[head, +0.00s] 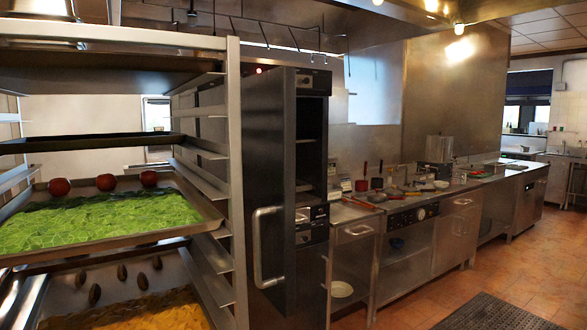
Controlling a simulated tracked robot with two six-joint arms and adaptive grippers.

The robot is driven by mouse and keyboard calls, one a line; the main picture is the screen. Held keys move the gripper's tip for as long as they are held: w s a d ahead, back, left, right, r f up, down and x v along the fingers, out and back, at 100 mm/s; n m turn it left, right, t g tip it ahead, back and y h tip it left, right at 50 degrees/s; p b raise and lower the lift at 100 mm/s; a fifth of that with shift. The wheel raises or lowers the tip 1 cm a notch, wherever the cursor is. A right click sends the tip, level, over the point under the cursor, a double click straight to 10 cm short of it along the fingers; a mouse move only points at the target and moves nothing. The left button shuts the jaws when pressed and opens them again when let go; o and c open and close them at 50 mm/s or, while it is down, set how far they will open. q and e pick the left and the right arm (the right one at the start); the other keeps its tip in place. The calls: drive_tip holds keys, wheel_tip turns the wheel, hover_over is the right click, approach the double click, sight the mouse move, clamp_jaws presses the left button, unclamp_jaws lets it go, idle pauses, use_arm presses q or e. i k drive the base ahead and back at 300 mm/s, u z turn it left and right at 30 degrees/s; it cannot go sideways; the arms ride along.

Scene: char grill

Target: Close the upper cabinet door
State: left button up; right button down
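A tall dark metal cabinet stands left of the middle in the head view. Its door (269,165) is swung open toward me, with a long vertical silver handle (258,247) on its near side. To the right of the door, the open upper compartment (311,150) shows a dark inside with shelf edges. A dark panel (314,84) is above the opening, and a control panel (305,237) is below it. The hinge is not clearly visible. Neither of my grippers is in view.
A tall metal tray rack (238,190) stands close at the left, near the door, and hides part of it. It holds a tray of lettuce (100,220) and red tomatoes (106,182). A steel counter (400,198) runs rightward. The tiled floor (400,300) has a dark mat (497,313).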

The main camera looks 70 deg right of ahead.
sight(268, 98)
drive_tip(key=i, duration=0.3)
drive_tip(key=z, duration=1.7)
drive_tip(key=k, duration=0.45)
drive_tip(key=z, duration=0.6)
drive_tip(key=i, duration=0.45)
drive_tip(key=u, duration=0.35)
